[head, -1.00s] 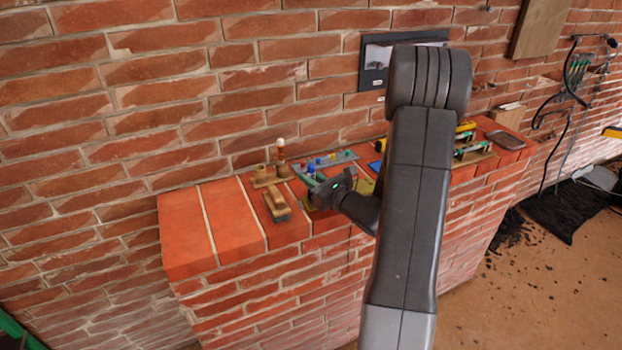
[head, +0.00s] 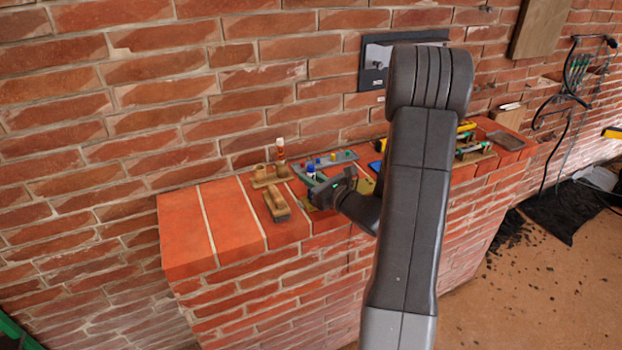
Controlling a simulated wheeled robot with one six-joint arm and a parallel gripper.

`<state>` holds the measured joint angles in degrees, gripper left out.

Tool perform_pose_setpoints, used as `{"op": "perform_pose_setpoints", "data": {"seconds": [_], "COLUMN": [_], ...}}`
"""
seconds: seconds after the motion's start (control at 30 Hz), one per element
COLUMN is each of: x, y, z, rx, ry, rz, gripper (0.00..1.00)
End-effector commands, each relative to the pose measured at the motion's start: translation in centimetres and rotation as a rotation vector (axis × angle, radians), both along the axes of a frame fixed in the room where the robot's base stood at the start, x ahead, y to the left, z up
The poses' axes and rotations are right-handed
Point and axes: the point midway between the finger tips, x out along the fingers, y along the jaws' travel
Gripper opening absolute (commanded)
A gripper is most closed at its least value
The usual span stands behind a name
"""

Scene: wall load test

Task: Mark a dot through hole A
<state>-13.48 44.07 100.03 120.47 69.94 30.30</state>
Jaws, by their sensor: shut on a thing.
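My gripper (head: 318,187) is low over the brick ledge, left of my arm. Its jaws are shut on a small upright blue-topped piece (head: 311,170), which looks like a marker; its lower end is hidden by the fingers. A yellowish flat piece (head: 365,186) shows partly behind the gripper. I cannot make out hole A or its label in this view.
The brick ledge (head: 228,222) is bare at its left end. A wooden-handled brush (head: 277,205), a wooden holder with a white-topped red stick (head: 280,150) and a grey rack with coloured knobs (head: 335,160) surround the gripper. A dark framed panel (head: 374,78) hangs on the wall.

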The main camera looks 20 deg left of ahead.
Motion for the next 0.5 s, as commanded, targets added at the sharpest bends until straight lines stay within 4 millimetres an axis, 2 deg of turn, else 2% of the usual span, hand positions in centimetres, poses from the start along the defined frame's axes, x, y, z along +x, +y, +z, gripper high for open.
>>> {"op": "perform_pose_setpoints", "data": {"seconds": [0.17,0.5], "x": [-0.1,0.0], "y": [0.0,0.0], "z": [0.0,2.3], "rx": [-0.003,-0.001], "ry": [0.003,0.0], "rz": [0.0,0.0], "gripper": [0.0,0.0]}}
